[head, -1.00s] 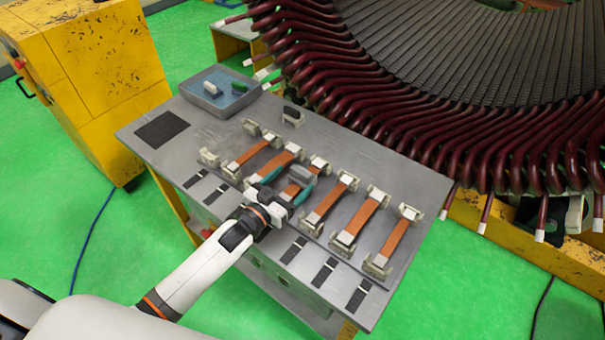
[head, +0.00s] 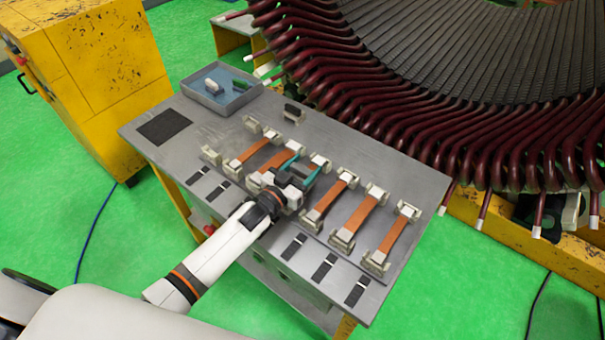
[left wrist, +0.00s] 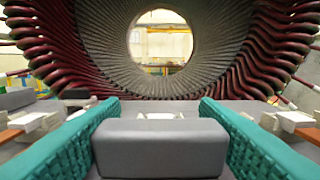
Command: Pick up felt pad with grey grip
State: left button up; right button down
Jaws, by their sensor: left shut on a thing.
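My left gripper (head: 300,169) is over the middle of the grey table, above the row of orange copper strips. Its teal fingers are shut on a grey block-shaped grip (left wrist: 160,148), which fills the space between them in the left wrist view. The felt under the grip is hidden, and I cannot tell whether it is clear of the strip below. My right gripper is not in view.
Copper strips, such as this one (head: 391,236), lie in pale holders on both sides. A blue-lined tray (head: 222,108) holds white and green pieces. The large stator (head: 460,60) rises behind the table.

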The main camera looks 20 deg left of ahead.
pick_arm(q)
notch_tip(320, 180, up, 10)
jog(key=shift+b, duration=0.6)
jog(key=s+d+f+n+y+b, duration=0.1)
jog(key=s+d+f+y+b, duration=0.15)
jog(key=s, duration=0.85)
jog(key=s+a+r+n+t+y, duration=0.1)
jog(key=s+a+n+y, duration=0.2)
jog(key=s, duration=0.7)
jog(key=shift+s+a+y+b, duration=0.2)
jog(key=shift+a+y+b, duration=0.2)
jog(key=shift+a, duration=0.35)
